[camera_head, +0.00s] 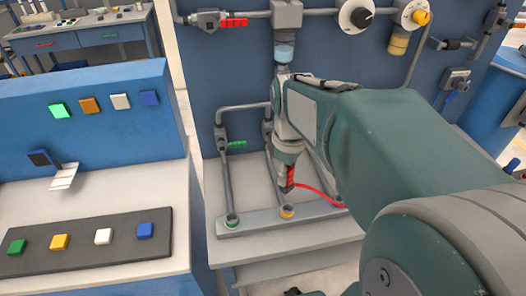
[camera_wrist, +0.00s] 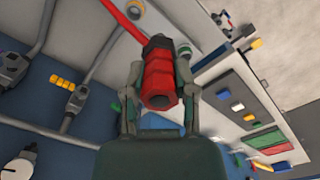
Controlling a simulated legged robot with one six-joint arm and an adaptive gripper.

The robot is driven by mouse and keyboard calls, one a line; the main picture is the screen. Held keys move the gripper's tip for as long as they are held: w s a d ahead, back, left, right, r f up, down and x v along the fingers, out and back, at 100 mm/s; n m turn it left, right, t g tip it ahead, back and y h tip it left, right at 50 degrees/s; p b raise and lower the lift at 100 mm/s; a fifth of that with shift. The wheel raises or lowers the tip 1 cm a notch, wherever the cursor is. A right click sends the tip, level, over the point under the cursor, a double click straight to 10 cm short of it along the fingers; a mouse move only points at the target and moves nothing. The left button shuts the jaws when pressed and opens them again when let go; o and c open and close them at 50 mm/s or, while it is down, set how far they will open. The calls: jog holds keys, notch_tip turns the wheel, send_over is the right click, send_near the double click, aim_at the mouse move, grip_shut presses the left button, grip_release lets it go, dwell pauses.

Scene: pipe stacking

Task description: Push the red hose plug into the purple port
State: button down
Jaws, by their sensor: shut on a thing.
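In the head view my gripper (camera_head: 287,181) points down and is shut on the red hose plug (camera_head: 291,175). A thin red hose (camera_head: 318,193) runs from it to the right. In the wrist view the plug (camera_wrist: 160,82) sits between the two fingers of my gripper (camera_wrist: 158,68), with the hose (camera_wrist: 92,18) leading to the upper left. The plug is above the grey base, near a port with a yellow ring (camera_head: 287,212) and apart from it. A green-ringed port (camera_head: 232,219) is further left. I cannot make out the purple port; my arm hides part of the base.
Grey pipes (camera_head: 245,108) and a blue panel (camera_head: 240,75) stand behind the base. A green handle (camera_head: 237,145) and a red handle (camera_head: 234,22) are on the pipes. A bench with coloured buttons (camera_head: 145,231) is at the left. My arm covers the right side.

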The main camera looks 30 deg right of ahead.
jog(key=shift+r, duration=2.3)
jog(key=shift+f, duration=0.1)
